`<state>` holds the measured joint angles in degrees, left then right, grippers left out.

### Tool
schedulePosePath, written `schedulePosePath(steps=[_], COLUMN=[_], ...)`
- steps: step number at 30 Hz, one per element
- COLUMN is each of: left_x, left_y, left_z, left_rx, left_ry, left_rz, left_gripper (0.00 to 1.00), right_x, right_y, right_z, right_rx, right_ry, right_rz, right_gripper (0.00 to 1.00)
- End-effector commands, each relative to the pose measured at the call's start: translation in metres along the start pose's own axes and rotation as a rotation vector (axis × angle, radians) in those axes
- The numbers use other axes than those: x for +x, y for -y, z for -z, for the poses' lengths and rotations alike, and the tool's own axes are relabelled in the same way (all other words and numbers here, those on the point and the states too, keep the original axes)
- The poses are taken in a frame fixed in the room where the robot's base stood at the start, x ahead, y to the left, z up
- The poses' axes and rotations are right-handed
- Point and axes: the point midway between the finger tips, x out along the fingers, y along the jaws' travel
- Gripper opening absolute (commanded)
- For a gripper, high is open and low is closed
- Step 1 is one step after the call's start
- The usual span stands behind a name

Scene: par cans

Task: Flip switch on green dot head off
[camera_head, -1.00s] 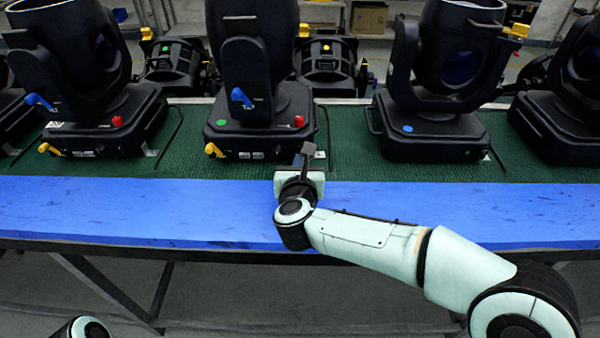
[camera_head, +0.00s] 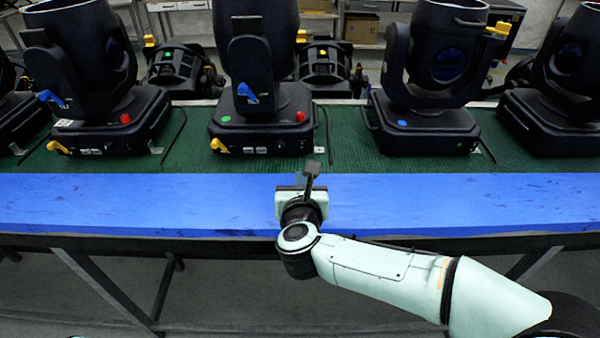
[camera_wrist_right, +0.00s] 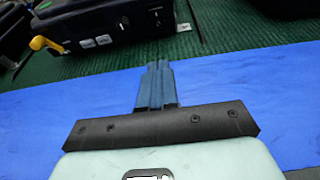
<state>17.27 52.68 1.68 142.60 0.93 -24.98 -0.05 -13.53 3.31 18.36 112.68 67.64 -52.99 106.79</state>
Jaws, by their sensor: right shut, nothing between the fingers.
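The green dot head (camera_head: 262,125) is a black moving-head light on the green mat, left of centre in the head view. Its green dot (camera_head: 226,118) is on the base's top left. Its front panel carries a yellow lever (camera_head: 219,145) and white buttons. In the right wrist view the panel (camera_wrist_right: 105,32) shows a round knob (camera_wrist_right: 122,23) and a small switch (camera_wrist_right: 155,17) at its right end. My right gripper (camera_wrist_right: 155,68) is shut and empty, over the blue strip, in front of the head's right side and apart from it. My left gripper is out of view.
A similar head (camera_head: 107,128) stands left, and a blue-dot head (camera_head: 425,122) right. A cable (camera_head: 327,130) lies on the green mat (camera_head: 350,150) right of the green dot head. The blue front strip (camera_head: 450,200) is clear apart from my arm.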

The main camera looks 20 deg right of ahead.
Motion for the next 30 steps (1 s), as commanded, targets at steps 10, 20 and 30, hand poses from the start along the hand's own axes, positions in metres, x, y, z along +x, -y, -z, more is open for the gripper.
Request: schedulePosePath(steps=[10,20,30], left_x=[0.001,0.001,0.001], left_y=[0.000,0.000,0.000], left_z=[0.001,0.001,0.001], left_rx=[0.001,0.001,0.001], left_ry=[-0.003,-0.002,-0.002], left_rz=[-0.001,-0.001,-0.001], left_gripper=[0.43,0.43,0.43], right_x=[-0.053,-0.058,-0.057], right_y=[0.000,0.000,0.000], right_z=[0.009,0.010,0.010], right_rx=[-0.001,-0.001,-0.001], right_ry=[-0.001,-0.002,-0.002], right_rz=[0.000,0.001,0.001], right_gripper=[0.00,0.00,0.00])
